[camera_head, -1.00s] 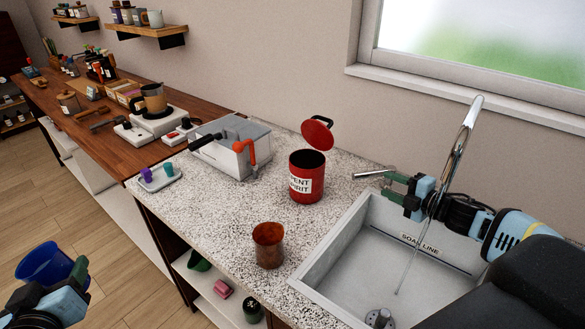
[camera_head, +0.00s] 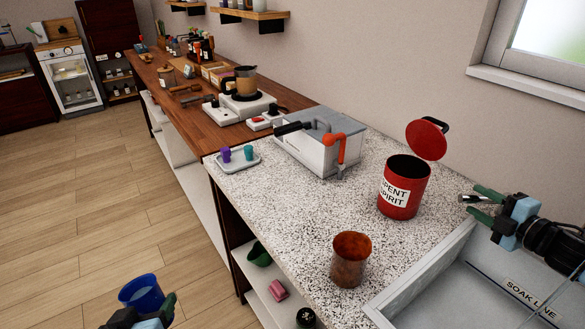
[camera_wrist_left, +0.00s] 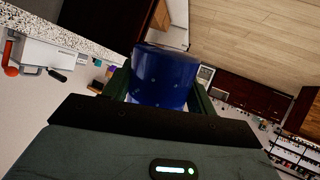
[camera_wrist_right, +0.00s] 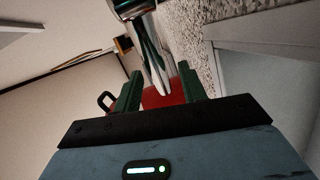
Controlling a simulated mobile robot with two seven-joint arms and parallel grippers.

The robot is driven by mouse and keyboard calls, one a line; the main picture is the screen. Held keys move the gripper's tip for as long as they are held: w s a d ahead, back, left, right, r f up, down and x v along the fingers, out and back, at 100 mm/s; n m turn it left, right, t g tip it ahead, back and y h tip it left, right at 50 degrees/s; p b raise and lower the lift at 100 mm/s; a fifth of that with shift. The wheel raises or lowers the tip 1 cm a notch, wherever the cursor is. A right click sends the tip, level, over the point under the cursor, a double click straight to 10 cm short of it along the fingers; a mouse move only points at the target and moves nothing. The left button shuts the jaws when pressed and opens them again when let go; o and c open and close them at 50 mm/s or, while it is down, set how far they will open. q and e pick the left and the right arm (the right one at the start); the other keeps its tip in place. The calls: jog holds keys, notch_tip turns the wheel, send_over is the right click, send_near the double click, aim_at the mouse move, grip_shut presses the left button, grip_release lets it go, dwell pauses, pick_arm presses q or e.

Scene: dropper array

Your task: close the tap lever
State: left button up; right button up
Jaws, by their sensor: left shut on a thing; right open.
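A shiny metal lever-like piece (camera_head: 474,199) at the sink's far edge shows at the open fingers of my right gripper (camera_head: 480,206); whether they touch it is unclear. In the right wrist view, shiny metal (camera_wrist_right: 152,50) reaches down between the right fingers (camera_wrist_right: 158,92). A thin clear stream (camera_head: 565,293) shows over the sink; the tall spout is out of the head view now. My left gripper (camera_head: 145,312) is shut on a blue cup (camera_head: 141,292), held over the floor; the cup fills the left wrist view's middle (camera_wrist_left: 163,75).
A grey sink (camera_head: 425,283) is at the right. On the speckled counter (camera_head: 290,215) stand a brown beaker (camera_head: 350,260), a red spirit can (camera_head: 404,188) with raised lid, a white box with an orange-handled fitting (camera_head: 315,150) and a small tray (camera_head: 237,165). Left floor is clear.

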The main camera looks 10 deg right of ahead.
pick_arm(q)
jog(key=f, duration=0.1)
jog(key=f+b, duration=0.1)
jog(key=shift+s+f, duration=0.2)
jog(key=shift+f, duration=0.2)
pick_arm(e)
jog(key=shift+w+a+f, duration=0.2)
jog(key=shift+w, duration=0.35)
jog(key=shift+w+r, duration=0.1)
jog(key=shift+w, duration=0.15)
pick_arm(q)
jog(key=shift+s+f+g, duration=0.1)
jog(key=shift+f+g, duration=0.2)
jog(key=shift+f, duration=0.3)
pick_arm(e)
jog(key=shift+x, duration=1.05)
pick_arm(q)
jog(key=shift+b, duration=0.3)
pick_arm(e)
grip_shut()
